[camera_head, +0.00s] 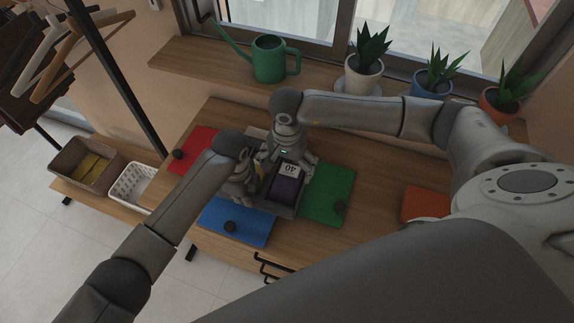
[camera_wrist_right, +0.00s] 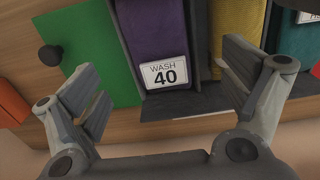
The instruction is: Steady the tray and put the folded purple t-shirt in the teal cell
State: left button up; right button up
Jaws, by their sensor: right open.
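The dark grey tray (camera_wrist_right: 205,103) sits on the wooden top, with dark walls between its cells. The folded purple t-shirt (camera_wrist_right: 158,38) lies between two of these walls, with a white "WASH 40" label at its near end; it also shows in the head view (camera_head: 287,187). A strip of teal (camera_wrist_right: 288,22) shows past the yellow cloth; whether it is a cell or cloth is unclear. My right gripper (camera_head: 291,163) is open and empty above the tray's label end. My left gripper (camera_head: 243,187) is at the tray's left side; its fingertips and any contact are unclear.
Yellow cloth (camera_wrist_right: 238,25) lies beside the purple one. Green (camera_head: 325,193), blue (camera_head: 238,222) and red (camera_head: 197,150) panels with black knobs surround the tray. A watering can (camera_head: 269,60) and potted plants stand on the sill behind. Baskets (camera_head: 88,165) stand at the left.

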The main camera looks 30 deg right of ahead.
pick_arm(q)
jog(key=o, duration=0.5)
jog(key=shift+r, duration=0.15)
notch_tip(320, 180, up, 12)
jog(key=shift+f, duration=0.1)
dwell(0.3)
